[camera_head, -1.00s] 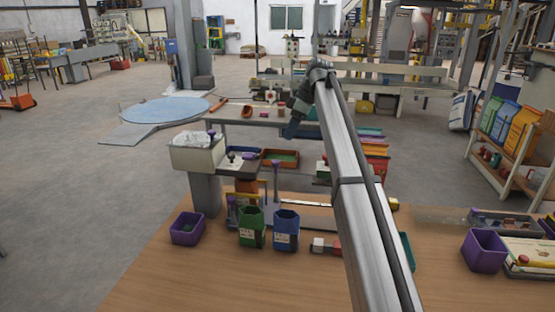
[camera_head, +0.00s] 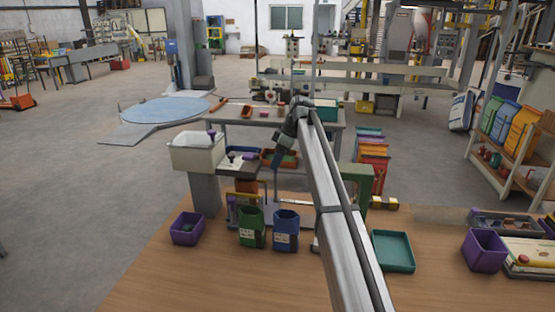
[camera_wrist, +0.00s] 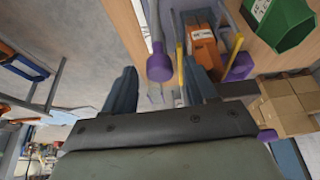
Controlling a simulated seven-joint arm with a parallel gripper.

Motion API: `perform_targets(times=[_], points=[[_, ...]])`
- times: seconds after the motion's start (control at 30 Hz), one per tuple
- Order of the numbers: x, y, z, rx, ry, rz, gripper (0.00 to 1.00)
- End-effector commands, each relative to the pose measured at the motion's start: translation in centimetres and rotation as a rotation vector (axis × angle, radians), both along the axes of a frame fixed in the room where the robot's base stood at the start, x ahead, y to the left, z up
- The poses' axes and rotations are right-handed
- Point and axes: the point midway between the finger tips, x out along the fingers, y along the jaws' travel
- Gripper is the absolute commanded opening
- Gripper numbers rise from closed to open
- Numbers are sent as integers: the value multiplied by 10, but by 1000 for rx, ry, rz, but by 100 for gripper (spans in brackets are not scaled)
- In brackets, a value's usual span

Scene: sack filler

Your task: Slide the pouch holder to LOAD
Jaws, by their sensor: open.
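A purple knob on an upright rod, apparently the pouch holder's handle (camera_wrist: 160,66), lies between my open fingers in the wrist view, nearer the right finger. My gripper (camera_wrist: 159,85) is open around or just above it; contact cannot be told. In the head view my gripper (camera_head: 277,160) points down over the filler stand and hides the handle. An orange block (camera_wrist: 203,45) between yellow uprights (camera_wrist: 181,65) is right of the handle in the wrist view. It also shows low on the stand in the head view (camera_head: 240,187). No LOAD mark is readable.
A white hopper (camera_head: 196,155) stands left of the stand. A green bin (camera_head: 251,228), blue bin (camera_head: 285,232) and purple bin (camera_head: 187,229) stand in front. A second purple knob (camera_wrist: 241,65) and cardboard boxes (camera_wrist: 288,105) are at right in the wrist view. A teal tray (camera_head: 393,252) lies right.

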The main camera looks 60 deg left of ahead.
Motion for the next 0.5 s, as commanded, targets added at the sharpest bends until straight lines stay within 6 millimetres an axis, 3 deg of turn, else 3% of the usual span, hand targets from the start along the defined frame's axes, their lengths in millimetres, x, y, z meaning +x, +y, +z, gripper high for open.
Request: perform_targets(times=[0.23,0.5], points=[[0,0,0,0,0,0,56],[0,0,0,0,0,0,30]])
